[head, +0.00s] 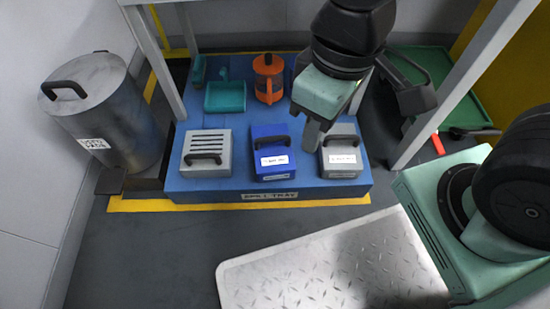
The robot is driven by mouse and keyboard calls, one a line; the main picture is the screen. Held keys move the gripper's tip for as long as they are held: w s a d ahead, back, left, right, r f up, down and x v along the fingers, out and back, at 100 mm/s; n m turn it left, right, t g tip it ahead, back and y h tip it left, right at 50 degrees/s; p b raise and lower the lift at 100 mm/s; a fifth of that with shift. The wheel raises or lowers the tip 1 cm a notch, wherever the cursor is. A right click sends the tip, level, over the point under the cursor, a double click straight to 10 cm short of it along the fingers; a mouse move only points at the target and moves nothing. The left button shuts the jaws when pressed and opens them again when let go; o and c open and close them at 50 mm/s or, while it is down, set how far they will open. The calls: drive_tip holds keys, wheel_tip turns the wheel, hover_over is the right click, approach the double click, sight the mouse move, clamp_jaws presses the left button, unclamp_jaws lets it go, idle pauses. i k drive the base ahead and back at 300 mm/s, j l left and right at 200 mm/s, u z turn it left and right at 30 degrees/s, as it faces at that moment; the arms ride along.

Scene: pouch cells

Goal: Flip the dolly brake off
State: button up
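The green dolly (440,80) stands on the floor at the right, behind a pale table leg. A small red lever (437,143), which looks like its brake, sticks out low at the dolly's near left corner; its exact setting is hard to tell. My gripper (312,142) points down over the blue spill tray, to the left of the lever and well apart from it. It is seen edge-on, so its finger gap is hidden. No object shows in it.
The blue spill tray (225,195) holds a grey slotted box (193,165), a blue box (268,162), a grey box (341,168), an orange jug (268,78) and a teal dustpan (225,97). A steel drum (105,110) stands left. The pale table leg (462,85) is between tray and dolly.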

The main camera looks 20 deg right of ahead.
sight(434, 139)
drive_tip(key=z, duration=1.35)
